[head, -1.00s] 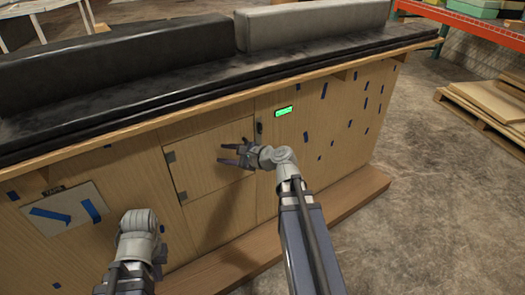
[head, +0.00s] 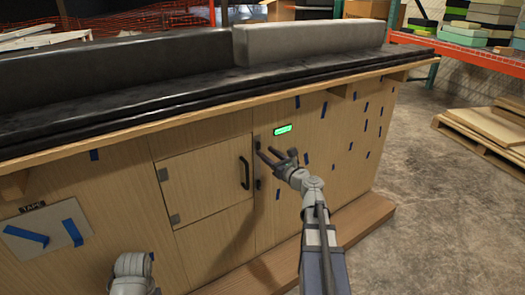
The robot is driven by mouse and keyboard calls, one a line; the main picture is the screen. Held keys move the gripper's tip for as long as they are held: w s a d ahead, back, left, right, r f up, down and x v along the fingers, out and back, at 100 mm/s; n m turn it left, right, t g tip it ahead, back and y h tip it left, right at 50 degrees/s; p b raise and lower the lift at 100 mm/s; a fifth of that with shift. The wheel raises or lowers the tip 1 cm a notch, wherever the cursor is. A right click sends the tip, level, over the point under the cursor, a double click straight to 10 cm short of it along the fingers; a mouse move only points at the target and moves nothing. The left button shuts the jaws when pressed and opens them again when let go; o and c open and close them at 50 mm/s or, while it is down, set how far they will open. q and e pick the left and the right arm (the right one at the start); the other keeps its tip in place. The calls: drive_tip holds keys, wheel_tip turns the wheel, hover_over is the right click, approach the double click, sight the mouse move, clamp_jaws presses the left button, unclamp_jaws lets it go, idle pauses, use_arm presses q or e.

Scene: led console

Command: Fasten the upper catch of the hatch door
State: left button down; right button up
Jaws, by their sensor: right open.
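The hatch door (head: 205,180) is a square wooden panel in the console front, and it looks closed, flush with the panel around it. It has a black handle (head: 244,173) near its right edge and grey hinges on its left. The upper catch (head: 257,143) is a small dark piece just right of the door's top right corner; its exact position is too small to tell. A lower catch (head: 257,184) sits below it. My right gripper (head: 268,159) is open and empty, its fingers pointing left close to the upper catch, slightly below and right of it. My left gripper is out of view.
A green lit display (head: 283,130) is on the panel right of the upper catch. A black ledge (head: 180,105) overhangs the panel, and a wooden plinth (head: 350,230) juts out at floor level. A plate with blue tape (head: 45,232) is at left.

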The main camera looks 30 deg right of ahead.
sight(260, 147)
drive_tip(key=shift+w+a, duration=0.1)
drive_tip(key=shift+w, duration=1.6)
drive_tip(key=shift+c, duration=0.3)
clamp_jaws()
